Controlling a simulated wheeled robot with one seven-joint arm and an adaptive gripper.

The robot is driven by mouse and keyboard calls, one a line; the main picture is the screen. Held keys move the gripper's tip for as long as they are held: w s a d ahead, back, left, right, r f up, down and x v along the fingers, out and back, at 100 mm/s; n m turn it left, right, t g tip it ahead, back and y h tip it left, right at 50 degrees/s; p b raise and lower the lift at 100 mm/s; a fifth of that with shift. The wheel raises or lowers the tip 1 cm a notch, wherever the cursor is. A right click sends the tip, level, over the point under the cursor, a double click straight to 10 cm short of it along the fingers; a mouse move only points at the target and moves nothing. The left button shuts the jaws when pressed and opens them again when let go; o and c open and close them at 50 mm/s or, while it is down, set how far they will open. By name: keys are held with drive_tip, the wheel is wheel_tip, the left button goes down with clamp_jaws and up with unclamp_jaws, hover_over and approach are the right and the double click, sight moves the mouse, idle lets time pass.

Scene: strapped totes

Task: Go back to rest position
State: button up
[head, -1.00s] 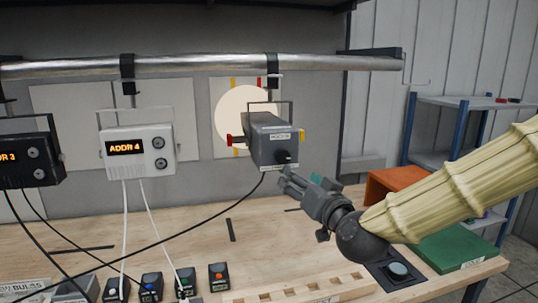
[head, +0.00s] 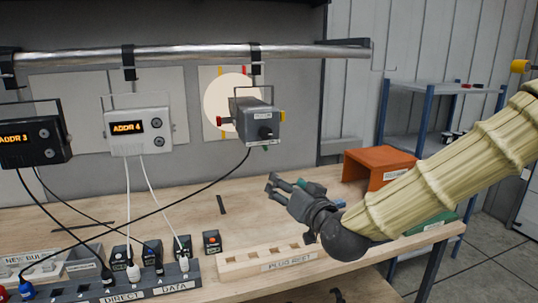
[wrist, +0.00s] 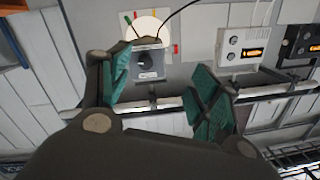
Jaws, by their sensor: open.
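My gripper (head: 284,188) is open and empty in the head view. It is above the wooden bench, below and a little right of a grey lamp-like unit (head: 255,120) that hangs from the metal rail. In the wrist view my gripper (wrist: 160,95) shows its two teal-padded fingers spread apart. The grey unit (wrist: 150,66) shows beyond them, with nothing between the pads. My arm, in a pale ribbed sleeve, comes in from the right.
A metal rail (head: 190,60) spans the back. A white ADDR 4 box (head: 140,130) and a dark ADDR 3 box (head: 32,140) hang with cables.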

drive_tip(key=s+d+f+g+h, duration=0.1)
drive_tip(key=s+d+f+g, duration=0.2)
drive_tip(key=f, duration=1)
drive_tip(key=s+d+f+g+h, duration=0.1)
drive_tip(key=s+f+g, duration=0.35)
drive_tip(key=f, duration=0.85)
drive_tip(key=s+d+f+g+h, duration=0.15)
drive_tip(key=s+f, duration=0.45)
drive_tip(key=f, duration=0.7)
drive_tip(key=s+d+f+g+h, duration=0.1)
drive_tip(key=s+d+f, duration=0.3)
drive_tip(key=s, duration=0.5)
drive_tip(key=s+d+f+g+h, duration=0.1)
drive_tip(key=s+d+f+g, duration=0.2)
drive_tip(key=s+f, duration=0.6)
drive_tip(key=s+d+f+g+h, duration=0.1)
drive_tip(key=s+d+f+g, duration=0.2)
drive_tip(key=s, duration=0.7)
wheel_tip(320, 180, down, 4)
drive_tip(key=shift+d+f+m, duration=0.1)
drive_tip(key=shift+d+m, duration=0.2)
drive_tip(key=shift+d, duration=0.95)
